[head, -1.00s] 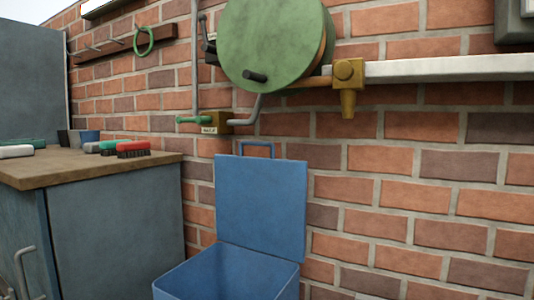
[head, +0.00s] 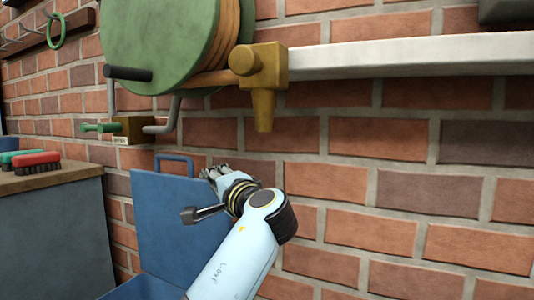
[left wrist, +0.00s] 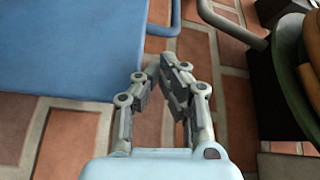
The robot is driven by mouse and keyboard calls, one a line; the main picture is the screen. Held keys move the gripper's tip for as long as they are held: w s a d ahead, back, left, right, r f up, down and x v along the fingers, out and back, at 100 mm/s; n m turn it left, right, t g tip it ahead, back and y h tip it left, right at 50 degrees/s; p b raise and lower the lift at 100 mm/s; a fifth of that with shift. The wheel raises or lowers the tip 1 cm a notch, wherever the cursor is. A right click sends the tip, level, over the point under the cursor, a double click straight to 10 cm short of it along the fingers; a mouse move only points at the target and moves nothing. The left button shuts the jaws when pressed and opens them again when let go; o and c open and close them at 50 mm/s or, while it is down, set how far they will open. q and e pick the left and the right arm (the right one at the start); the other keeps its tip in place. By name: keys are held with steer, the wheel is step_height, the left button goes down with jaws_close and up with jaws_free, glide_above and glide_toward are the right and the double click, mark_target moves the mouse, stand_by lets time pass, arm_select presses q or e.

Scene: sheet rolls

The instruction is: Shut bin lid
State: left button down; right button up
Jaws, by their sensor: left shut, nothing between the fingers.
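The blue bin lid (head: 165,225) stands open and upright against the brick wall in the head view, with its loop handle (head: 174,158) on its top edge. Part of the blue bin body (head: 140,289) shows at the bottom edge. My left gripper (head: 210,172) is at the lid's upper right corner, close to it; contact cannot be told. In the left wrist view its fingers (left wrist: 165,72) are shut and empty, with the lid (left wrist: 65,45) at upper left and its handle (left wrist: 167,30) just beyond the fingertips. My right gripper is not in view.
A green hose reel (head: 160,45) and a brass tap (head: 264,80) hang above the lid, near my left arm. A pale shelf or rail (head: 410,58) runs right. A cabinet with a wooden top (head: 45,178) and brushes (head: 32,160) stands at left.

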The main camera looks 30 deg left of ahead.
arm_select(q)
steer(key=w+a+r, duration=0.1)
steer(key=a, duration=0.1)
steer(key=w+a, duration=0.2)
steer(key=w+a+r, duration=0.1)
steer(key=w+a, duration=0.1)
steer(key=a, duration=0.1)
steer(key=shift+r, duration=0.3)
steer(key=shift+w+a+b, duration=0.15)
steer(key=shift+a+b, duration=0.15)
steer(key=shift+a, duration=0.3)
steer(key=shift+a+r, duration=0.1)
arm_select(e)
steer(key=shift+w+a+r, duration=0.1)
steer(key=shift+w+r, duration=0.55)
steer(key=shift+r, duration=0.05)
